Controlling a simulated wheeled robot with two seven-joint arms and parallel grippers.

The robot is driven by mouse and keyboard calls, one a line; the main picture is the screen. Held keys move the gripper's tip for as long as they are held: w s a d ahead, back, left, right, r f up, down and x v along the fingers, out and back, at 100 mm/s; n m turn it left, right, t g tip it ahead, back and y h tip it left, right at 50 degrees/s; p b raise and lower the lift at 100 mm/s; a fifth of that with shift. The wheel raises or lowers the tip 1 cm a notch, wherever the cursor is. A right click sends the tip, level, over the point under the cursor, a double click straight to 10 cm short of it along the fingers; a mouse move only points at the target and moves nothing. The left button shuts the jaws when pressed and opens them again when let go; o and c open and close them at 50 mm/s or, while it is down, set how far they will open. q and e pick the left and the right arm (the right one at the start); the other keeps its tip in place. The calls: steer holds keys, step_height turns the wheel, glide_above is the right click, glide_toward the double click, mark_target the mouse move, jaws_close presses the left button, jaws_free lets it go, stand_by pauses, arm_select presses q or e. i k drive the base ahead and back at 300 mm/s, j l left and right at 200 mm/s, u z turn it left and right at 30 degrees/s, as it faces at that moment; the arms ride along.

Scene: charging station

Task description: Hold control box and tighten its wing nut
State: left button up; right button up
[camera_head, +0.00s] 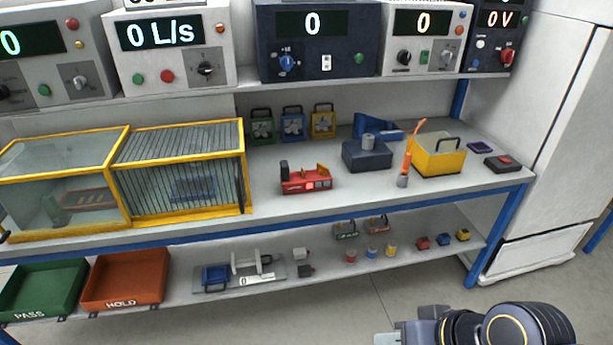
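A small red box (307,181) with a black upright part at its left end and a yellow part on top sits near the middle front of the bench top. Behind it to the right is a dark blue box (367,155) with a grey cylinder on top. I cannot tell for certain which one is the control box, and no wing nut can be made out at this size. My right gripper (392,338) is at the bottom edge, low in front of the bench and apart from everything on it. Its fingers are partly cut off. My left gripper is not in view.
The bench top (270,205) is bare around the red box. An orange-handled tool (408,160) leans by a yellow bin (438,160). Yellow-framed cages (180,170) fill the left. Instruments stand on the shelf above; trays (125,280) and small parts lie on the lower shelf.

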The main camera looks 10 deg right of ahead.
mark_target(323, 170)
steer(key=i+l, duration=0.3)
steer(key=i, duration=0.2)
steer(key=i+l, duration=0.35)
steer(key=i, duration=0.15)
steer(key=i+l, duration=0.3)
steer(key=i, duration=0.25)
